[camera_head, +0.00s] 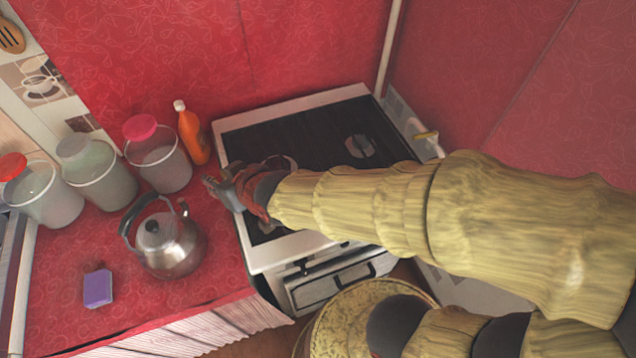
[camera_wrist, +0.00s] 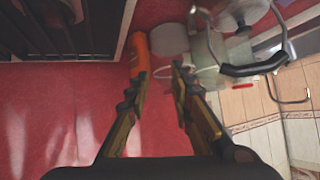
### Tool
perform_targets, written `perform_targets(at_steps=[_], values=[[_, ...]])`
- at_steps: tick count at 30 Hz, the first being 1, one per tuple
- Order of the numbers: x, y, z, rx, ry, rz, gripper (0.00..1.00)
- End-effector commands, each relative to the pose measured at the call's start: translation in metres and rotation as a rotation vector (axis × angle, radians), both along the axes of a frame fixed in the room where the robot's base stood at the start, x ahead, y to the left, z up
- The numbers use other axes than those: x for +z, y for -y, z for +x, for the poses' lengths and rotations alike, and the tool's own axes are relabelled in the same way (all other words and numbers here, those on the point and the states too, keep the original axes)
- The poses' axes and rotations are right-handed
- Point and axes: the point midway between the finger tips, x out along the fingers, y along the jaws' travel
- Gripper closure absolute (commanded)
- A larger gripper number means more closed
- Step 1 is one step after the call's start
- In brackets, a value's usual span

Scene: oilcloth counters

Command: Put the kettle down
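The steel kettle (camera_head: 172,248) stands upright on the red counter (camera_head: 215,278), left of the stove. Its dark handle arches over the lid. In the wrist view the kettle (camera_wrist: 240,14) is partly cut off at the upper right, with its dark handle (camera_wrist: 255,68) beside the right finger. My gripper (camera_head: 216,182) is over the left edge of the stove, to the right of the kettle and apart from it. In the wrist view my gripper (camera_wrist: 158,78) has its two fingers spread, with nothing held between them.
An orange bottle (camera_head: 192,135) and a jar with a pink lid (camera_head: 160,165) stand behind the kettle. More jars (camera_head: 98,180) stand to the left. A purple sponge (camera_head: 98,289) lies at the front left. The stove (camera_head: 300,135) is to the right.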

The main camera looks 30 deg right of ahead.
Motion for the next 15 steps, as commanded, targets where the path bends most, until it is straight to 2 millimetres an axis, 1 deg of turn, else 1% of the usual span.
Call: perform_targets(at_steps=[1, 5, 6, 8, 9, 11, 12, 15], values=[[0.013, 0.02, -0.004, -0.027, -0.024, -0.012, 0.77], [0.033, 0.068, -0.03, -0.087, -0.12, -0.053, 0.77], [0.039, 0.083, -0.04, -0.108, -0.149, -0.066, 0.77], [0.047, 0.105, -0.058, -0.14, -0.195, -0.085, 0.77], [0.052, 0.119, -0.071, -0.161, -0.225, -0.098, 0.77], [0.059, 0.137, -0.091, -0.194, -0.269, -0.114, 0.77], [0.063, 0.148, -0.104, -0.214, -0.297, -0.124, 0.77], [0.07, 0.169, -0.134, -0.257, -0.356, -0.143, 0.77]])
